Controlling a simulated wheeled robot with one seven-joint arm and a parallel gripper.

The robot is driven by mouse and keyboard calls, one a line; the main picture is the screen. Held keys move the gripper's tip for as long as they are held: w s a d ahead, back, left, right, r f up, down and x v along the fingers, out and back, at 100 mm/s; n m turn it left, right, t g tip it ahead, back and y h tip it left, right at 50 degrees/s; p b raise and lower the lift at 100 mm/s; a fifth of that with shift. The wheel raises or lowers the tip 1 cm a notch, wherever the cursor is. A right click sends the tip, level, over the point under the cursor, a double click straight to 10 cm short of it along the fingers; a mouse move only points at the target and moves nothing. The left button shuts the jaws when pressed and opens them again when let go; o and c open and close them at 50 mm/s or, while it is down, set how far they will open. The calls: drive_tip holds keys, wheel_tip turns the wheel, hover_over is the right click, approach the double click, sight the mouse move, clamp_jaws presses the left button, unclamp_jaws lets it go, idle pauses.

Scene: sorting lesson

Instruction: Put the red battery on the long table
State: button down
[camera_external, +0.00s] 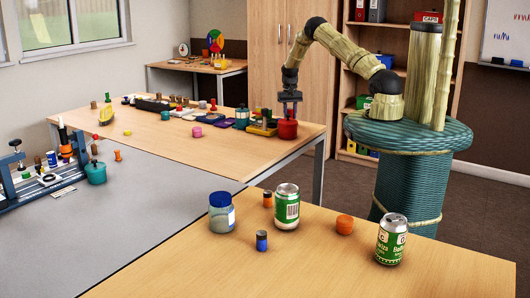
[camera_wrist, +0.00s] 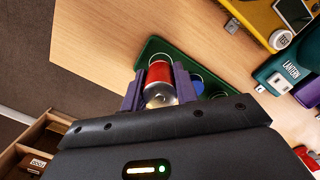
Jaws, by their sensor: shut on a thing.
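The red battery (camera_wrist: 159,74), a red cylinder with a silvery end, is between the purple fingers of my gripper (camera_wrist: 160,92) in the wrist view. My gripper is shut on it. Below it is a green holder (camera_wrist: 151,47) with round places, partly hidden by the battery and fingers. I cannot tell whether the battery touches the holder. In the external view my gripper (camera_external: 289,98) points down over the near right end of the long table (camera_external: 165,145). The battery cannot be made out there.
A teal lantern box (camera_wrist: 275,75) and a yellow tester (camera_wrist: 262,22) lie to the right in the wrist view. Bare wood (camera_wrist: 95,35) shows left of the holder.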

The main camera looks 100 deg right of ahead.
drive_tip(key=shift+f, duration=0.65)
drive_tip(key=shift+f+b, duration=0.35)
drive_tip(key=shift+b, duration=0.05)
drive_tip(key=c, duration=1)
unclamp_jaws()
drive_tip(key=shift+r, duration=0.1)
wheel_tip(320, 180, up, 17)
drive_tip(key=d, duration=0.1)
drive_tip(key=shift+d, duration=0.2)
drive_tip(key=shift+r, duration=0.1)
